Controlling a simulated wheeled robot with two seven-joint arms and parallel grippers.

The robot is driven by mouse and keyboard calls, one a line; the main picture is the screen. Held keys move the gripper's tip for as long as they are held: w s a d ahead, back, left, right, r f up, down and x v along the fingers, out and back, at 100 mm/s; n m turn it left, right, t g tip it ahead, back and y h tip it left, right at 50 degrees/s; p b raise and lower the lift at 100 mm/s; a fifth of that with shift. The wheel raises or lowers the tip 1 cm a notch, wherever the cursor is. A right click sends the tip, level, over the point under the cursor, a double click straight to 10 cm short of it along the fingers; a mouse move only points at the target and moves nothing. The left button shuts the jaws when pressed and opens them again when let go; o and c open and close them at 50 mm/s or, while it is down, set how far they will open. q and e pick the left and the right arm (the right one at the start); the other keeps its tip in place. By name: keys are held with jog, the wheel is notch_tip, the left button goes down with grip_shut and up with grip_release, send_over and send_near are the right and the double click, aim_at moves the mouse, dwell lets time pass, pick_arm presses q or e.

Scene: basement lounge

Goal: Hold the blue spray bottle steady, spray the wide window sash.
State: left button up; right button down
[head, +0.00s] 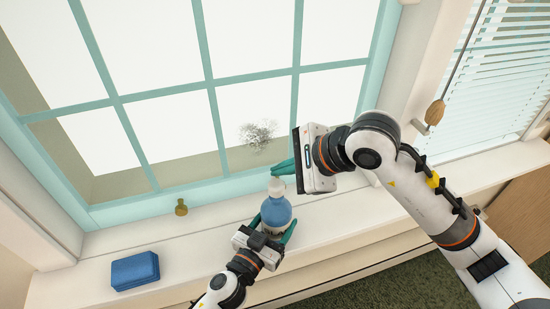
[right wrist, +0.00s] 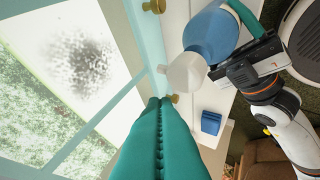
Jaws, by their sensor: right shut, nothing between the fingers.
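The blue spray bottle (head: 276,212), with a whitish spray head (head: 276,186), stands upright at the window sill and also shows in the right wrist view (right wrist: 212,38). My left gripper (head: 271,230) has its teal fingers on both sides of the bottle's body, closed around it. My right gripper (head: 282,168) is shut and empty, its fingertips just above and beside the spray head; I cannot tell whether they touch it. Its closed fingers fill the lower middle of the right wrist view (right wrist: 160,105). The wide window sash (head: 210,83) has teal bars, with a grey speckled patch (head: 257,134) on a lower pane.
A blue block (head: 135,270) lies on the white sill (head: 205,243) at the left. A small brass fitting (head: 181,208) is at the sash's bottom. White blinds (head: 505,85) and a wooden pull (head: 435,112) are at the right. The sill between block and bottle is clear.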

pick_arm(q)
jog(key=o, duration=1.5)
